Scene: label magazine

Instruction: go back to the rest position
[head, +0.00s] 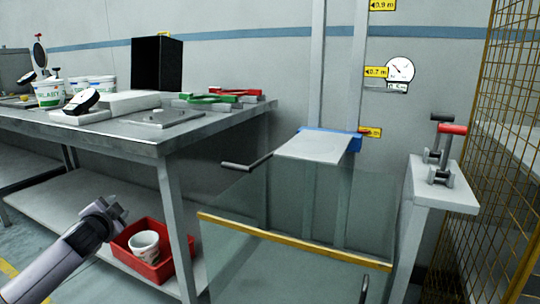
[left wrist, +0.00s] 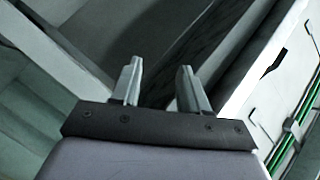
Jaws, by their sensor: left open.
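My left gripper (head: 116,211) comes in from the lower left in the head view, in front of the workbench and near a red tray. In the left wrist view its two fingers (left wrist: 157,88) stand apart with nothing between them. My right gripper does not show in either view.
The grey workbench (head: 150,136) carries tubs, a black box (head: 157,63) and green and red parts. Below it, the red tray (head: 176,235) holds a white tub (head: 144,246). A glass panel with a yellow top rail (head: 290,240), a lift plate (head: 313,147) and a lever post (head: 440,184) stand to the right.

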